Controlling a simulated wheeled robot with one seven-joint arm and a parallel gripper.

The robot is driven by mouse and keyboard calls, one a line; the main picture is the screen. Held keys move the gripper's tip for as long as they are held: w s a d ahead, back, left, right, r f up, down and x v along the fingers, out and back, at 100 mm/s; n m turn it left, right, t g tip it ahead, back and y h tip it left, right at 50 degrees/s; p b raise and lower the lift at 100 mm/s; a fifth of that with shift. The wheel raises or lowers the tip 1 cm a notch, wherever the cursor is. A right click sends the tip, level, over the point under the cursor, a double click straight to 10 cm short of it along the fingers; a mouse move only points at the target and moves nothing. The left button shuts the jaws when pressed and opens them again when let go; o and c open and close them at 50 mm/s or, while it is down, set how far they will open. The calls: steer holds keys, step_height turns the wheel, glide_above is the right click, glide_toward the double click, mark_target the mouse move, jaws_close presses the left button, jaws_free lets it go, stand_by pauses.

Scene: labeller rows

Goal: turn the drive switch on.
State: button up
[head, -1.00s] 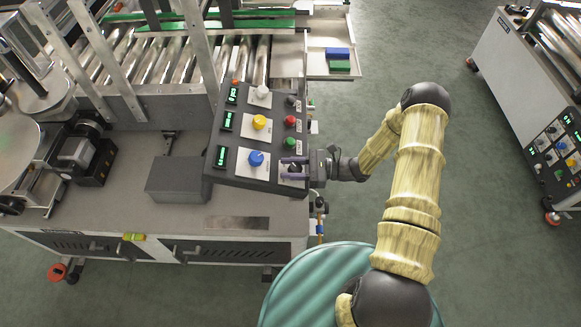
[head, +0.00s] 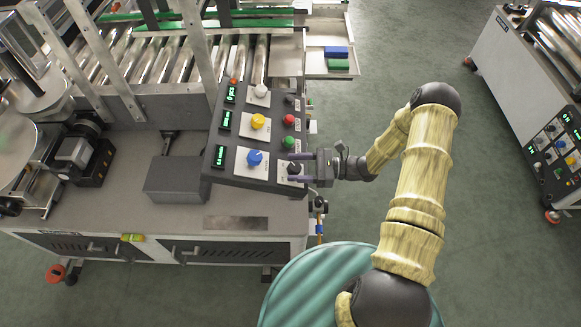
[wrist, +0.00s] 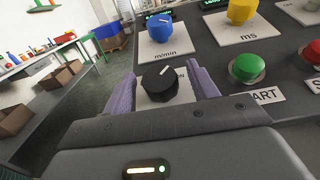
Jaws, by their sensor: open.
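The drive switch appears to be the black rotary knob (wrist: 158,86) on a white plate at the near right corner of the dark control panel (head: 238,183). Its white mark points up and right in the wrist view. In the head view the knob (head: 294,168) shows between the finger ends. My gripper (head: 292,168) comes in from the right with its purple fingers open. In the wrist view the fingers (wrist: 162,84) stand on either side of the knob, with gaps showing; contact is not visible.
A blue knob (wrist: 160,29) sits just beyond the black one, and a yellow knob (head: 258,121) farther along. Green (head: 288,142) and red (head: 289,119) buttons line the panel's right side. A grey box (head: 172,180) stands left of the panel. Open floor lies to the right.

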steer(key=d+b, duration=0.4)
steer(key=d, duration=1.1)
steer(key=shift+s, duration=0.4)
steer(key=shift+f, duration=0.1)
steer(key=s+a+r+n+h, duration=0.1)
steer(key=s+r+n+h, duration=0.4)
steer(key=r+n+h, duration=0.2)
steer(key=s+a+r+n+t+h, duration=0.1)
steer(key=s+a+r+n+h, duration=0.1)
steer(key=s+r+n+h, duration=0.4)
step_height(320, 180, up, 2)
steer(key=n+h, duration=0.5)
steer(key=shift+s+a+n+t, duration=0.15)
steer(key=shift+s+n+t, duration=0.1)
steer(key=shift+n+t, duration=0.05)
